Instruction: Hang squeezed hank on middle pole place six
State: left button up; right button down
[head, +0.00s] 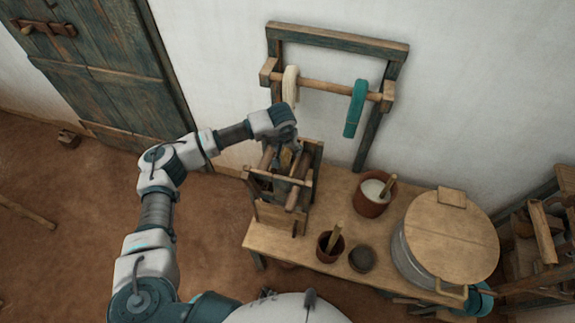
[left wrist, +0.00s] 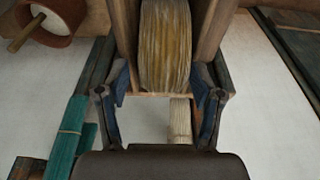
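A wet-looking yellowish-brown hank (left wrist: 165,45) sits between wooden walls in the left wrist view. In the head view it is mostly hidden by my gripper, in the wooden squeezing frame (head: 298,222) on the bench. My left gripper (head: 289,150) is over this frame. In the left wrist view its two fingers (left wrist: 161,85) are apart, one on each side of the hank, with a visible gap to it. A wall rack holds a horizontal pole (head: 325,87) with a cream hank (head: 290,86) near its left end and a teal hank (head: 355,108) near its right. My right gripper is not in view.
The bench (head: 270,242) also carries a pot of white liquid (head: 372,193), a small pot with a stick (head: 331,243), a dark bowl (head: 362,258) and a large lidded vessel (head: 450,235). A wooden door (head: 100,70) stands at left. The floor at left is mostly clear.

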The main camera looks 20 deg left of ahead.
pick_arm(q)
jog(key=c, duration=0.8)
jog(key=shift+a, duration=0.2)
jog(key=shift+c, duration=0.5)
jog(key=w+p+v, duration=0.2)
jog(key=p+v, duration=0.3)
jog(key=v, duration=0.6)
jog(key=w+r+p+v, duration=0.1)
jog(key=w+p+v, duration=0.2)
jog(key=v, duration=0.7)
jog(key=r+p, duration=0.1)
jog(key=p, duration=0.1)
jog(key=shift+p, duration=0.35)
jog(key=shift+w+f, duration=0.1)
